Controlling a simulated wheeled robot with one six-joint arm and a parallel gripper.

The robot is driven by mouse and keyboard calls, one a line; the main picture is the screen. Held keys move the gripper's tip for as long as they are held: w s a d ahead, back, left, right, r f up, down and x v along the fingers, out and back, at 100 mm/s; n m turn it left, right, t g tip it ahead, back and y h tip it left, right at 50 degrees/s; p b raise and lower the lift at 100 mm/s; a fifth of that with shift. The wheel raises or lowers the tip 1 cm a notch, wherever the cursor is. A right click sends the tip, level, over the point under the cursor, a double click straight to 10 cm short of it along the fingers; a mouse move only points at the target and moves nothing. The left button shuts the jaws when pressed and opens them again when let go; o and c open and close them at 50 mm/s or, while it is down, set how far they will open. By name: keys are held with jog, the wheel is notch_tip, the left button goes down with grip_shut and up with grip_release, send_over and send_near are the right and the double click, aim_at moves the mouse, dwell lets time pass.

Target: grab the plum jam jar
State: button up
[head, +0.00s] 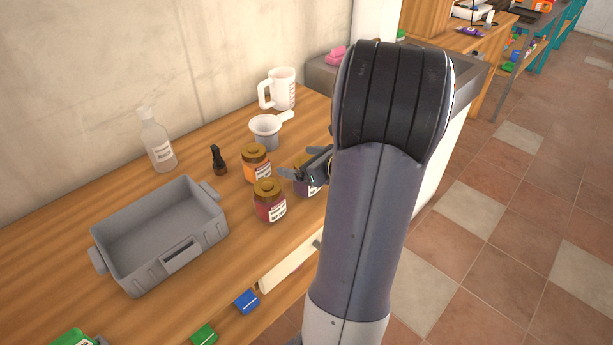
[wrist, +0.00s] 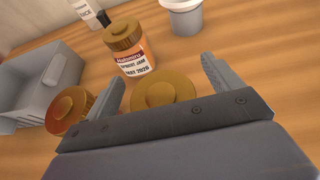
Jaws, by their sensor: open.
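The plum jam jar, a dark purple jar (head: 301,188), stands on the wooden counter, largely hidden behind my gripper and arm in the head view. Its label cannot be read. In the wrist view the brown lid of this jar (wrist: 163,91) shows between the two fingers; its body is hidden below. My gripper (head: 291,173) is open above the jar, with one finger on each side of the lid in the wrist view (wrist: 161,76). I cannot tell whether the fingers touch it.
An orange apricot jam jar (head: 256,165) and a red jam jar (head: 269,203) stand close by on the left. A grey bin (head: 205,240), a dark bottle (head: 219,162), a clear bottle (head: 158,142), a white pot (head: 266,130) and a jug (head: 283,90) are also on the counter.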

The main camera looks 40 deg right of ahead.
jog(key=shift+c, duration=0.3)
jog(key=c, duration=1.3)
